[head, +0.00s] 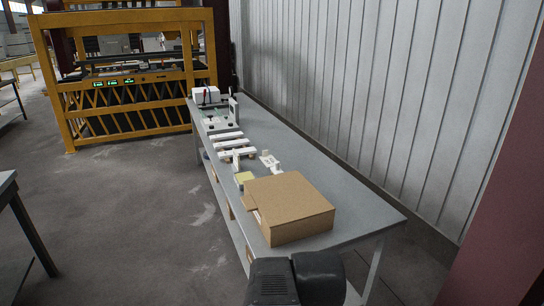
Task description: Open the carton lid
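The brown carton (298,232) sits on the near end of the long grey table in the head view. Its lid (290,197) lies flat over the top and looks closed. A small flap edge or gap shows at the carton's left side, too small to make out clearly. Dark parts of my own arm show at the bottom edge of the picture, in front of the table's near end. My gripper's fingers are not visible.
The grey table (350,205) runs away along a corrugated wall. White parts (228,142), a yellow block (243,178) and a white device (207,95) stand beyond the carton. Bare tabletop lies right of the carton. A yellow machine frame (130,117) stands behind; open floor is left.

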